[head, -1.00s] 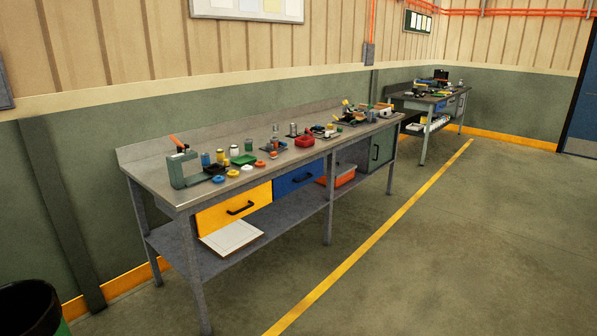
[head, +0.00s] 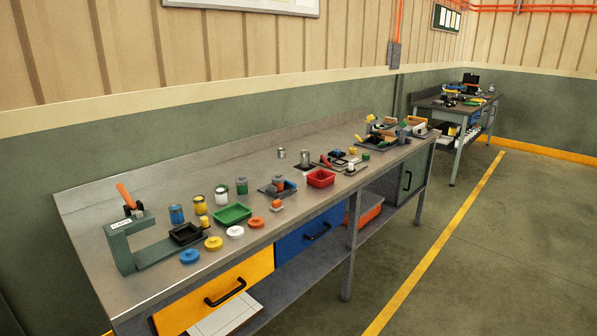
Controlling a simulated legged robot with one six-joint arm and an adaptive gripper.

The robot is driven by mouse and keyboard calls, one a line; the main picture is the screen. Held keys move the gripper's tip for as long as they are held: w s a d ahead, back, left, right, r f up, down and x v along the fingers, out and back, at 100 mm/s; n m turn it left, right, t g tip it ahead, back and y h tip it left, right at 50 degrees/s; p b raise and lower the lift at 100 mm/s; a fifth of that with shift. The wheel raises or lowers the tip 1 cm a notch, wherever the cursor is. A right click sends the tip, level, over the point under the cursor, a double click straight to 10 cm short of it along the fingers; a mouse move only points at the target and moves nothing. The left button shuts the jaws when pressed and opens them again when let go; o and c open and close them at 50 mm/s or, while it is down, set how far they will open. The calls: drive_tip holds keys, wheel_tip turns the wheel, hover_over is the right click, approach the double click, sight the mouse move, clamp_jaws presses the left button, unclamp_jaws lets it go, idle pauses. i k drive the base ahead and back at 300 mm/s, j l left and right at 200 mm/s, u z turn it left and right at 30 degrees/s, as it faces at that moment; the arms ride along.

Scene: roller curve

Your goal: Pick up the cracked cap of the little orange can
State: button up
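A small orange item (head: 277,204), possibly the little orange can, stands on a pale base near the front edge of the workbench (head: 110,215). A flat orange cap (head: 256,222) lies on the bench just left of it and nearer the front edge. Whether either has a crack is too small to tell. The cap lies at the right end of a row with a white cap (head: 235,232), a yellow cap (head: 213,243) and a blue cap (head: 190,256). My gripper is not in view.
Behind the caps stand a black tray (head: 186,234), a green tray (head: 233,215) and several coloured cans. A grey-green press (head: 125,240) with an orange handle stands at the left end. A red tray (head: 320,178) is farther right. The floor (head: 470,260) before the bench is clear.

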sight(277, 178)
drive_tip(key=i+j+z, duration=0.1)
drive_tip(key=i+z, duration=0.3)
drive_tip(key=i, duration=1.05)
drive_tip(key=i+u, duration=1.3)
drive_tip(key=i, duration=0.1)
